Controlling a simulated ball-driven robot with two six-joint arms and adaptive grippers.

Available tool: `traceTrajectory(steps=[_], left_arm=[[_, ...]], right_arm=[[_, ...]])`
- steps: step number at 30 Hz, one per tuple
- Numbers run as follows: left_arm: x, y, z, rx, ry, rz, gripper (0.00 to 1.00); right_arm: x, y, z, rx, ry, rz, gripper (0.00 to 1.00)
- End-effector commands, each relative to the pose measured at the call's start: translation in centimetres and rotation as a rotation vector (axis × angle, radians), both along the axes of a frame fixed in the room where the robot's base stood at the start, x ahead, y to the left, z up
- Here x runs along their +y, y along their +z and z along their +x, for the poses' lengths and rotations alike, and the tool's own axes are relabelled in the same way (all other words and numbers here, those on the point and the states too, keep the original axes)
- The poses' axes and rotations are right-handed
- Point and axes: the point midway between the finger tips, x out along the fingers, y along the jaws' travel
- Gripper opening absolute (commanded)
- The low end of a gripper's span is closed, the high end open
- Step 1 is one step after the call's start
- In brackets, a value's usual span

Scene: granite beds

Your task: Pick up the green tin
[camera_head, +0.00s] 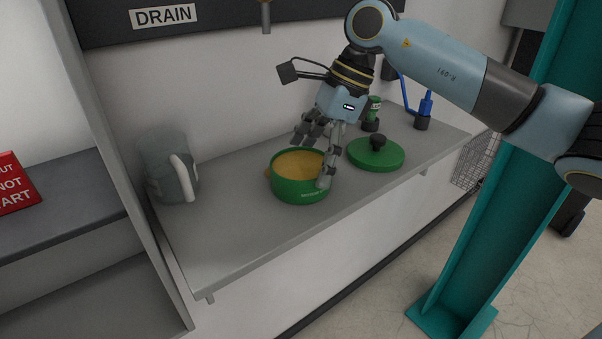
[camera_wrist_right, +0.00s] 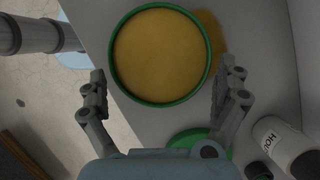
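The green tin (camera_head: 299,191) stands upright and uncovered on the grey shelf, filled with an orange-yellow content. It also shows in the right wrist view (camera_wrist_right: 160,55), where its round opening lies ahead of the fingers. My right gripper (camera_head: 313,162) is over the tin's right part, one finger in front of its wall and the others near the back rim. In the right wrist view, the fingers of the right gripper (camera_wrist_right: 166,80) are spread wide, with the tin's near edge between them and a gap at the right finger. My left gripper is not in view.
A green lid (camera_head: 376,155) with a black knob lies right of the tin. A grey jug (camera_head: 169,172) stands left. A teal post (camera_head: 492,205) rises at right. The shelf's front left is clear.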

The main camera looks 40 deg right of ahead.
Motion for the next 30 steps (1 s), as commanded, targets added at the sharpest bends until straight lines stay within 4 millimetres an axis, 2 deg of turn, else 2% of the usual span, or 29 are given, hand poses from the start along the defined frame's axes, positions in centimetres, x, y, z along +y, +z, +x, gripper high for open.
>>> traceTrajectory(steps=[2,12,20,21,23,26,30], left_arm=[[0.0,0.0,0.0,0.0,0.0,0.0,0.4],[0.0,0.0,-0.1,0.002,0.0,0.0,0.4],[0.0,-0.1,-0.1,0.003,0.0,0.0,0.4],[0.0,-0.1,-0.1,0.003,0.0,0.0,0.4],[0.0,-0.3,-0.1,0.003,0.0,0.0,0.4],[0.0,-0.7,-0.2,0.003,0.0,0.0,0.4],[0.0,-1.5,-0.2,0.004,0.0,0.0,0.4]], right_arm=[[0.0,0.0,0.0,0.0,0.0,0.0,0.9],[0.0,0.1,0.0,-0.002,0.001,0.0,0.46],[0.0,0.2,0.0,-0.002,0.001,0.0,0.46],[0.0,0.3,0.1,-0.002,0.0,0.0,0.39],[0.0,0.7,0.1,-0.004,0.001,-0.001,0.39],[-0.1,1.6,0.1,-0.005,0.001,-0.001,0.39],[-0.1,4.2,0.1,-0.007,0.002,-0.004,0.39]])
